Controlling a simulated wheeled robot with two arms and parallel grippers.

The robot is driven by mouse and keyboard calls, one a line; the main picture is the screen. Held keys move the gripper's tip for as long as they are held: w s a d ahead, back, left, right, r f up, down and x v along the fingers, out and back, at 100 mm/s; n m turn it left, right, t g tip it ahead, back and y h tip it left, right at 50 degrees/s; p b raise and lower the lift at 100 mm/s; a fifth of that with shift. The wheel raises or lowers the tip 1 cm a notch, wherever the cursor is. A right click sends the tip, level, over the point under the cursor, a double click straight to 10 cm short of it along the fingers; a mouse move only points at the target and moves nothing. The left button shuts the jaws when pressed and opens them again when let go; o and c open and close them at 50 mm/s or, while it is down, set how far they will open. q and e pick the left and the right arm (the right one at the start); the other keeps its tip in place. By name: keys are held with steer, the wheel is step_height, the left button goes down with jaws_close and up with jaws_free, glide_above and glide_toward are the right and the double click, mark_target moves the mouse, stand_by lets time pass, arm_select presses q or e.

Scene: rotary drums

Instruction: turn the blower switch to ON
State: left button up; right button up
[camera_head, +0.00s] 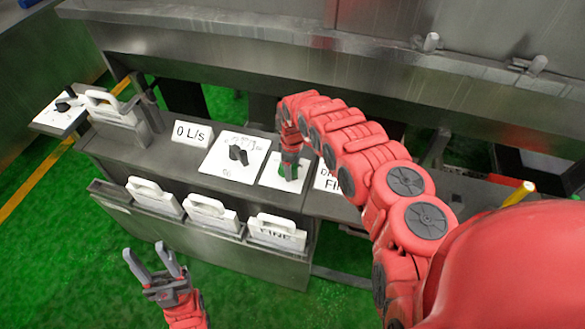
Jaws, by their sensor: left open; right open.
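A white panel (215,166) with a black rotary knob (238,155) stands on the grey console. My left gripper (144,248) is open and empty, low in front of the console over the green floor.
A "0 L/s" sign (191,134) stands left of the panels. Several white handled plates, one marked FINE (276,233), sit in the console's front rack. Another black knob panel (60,112) is at far left. A metal machine wall (240,58) rises behind.

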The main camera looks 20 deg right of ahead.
steer(key=shift+f, duration=0.15)
jaws_close()
stand_by(0.4)
stand_by(1.0)
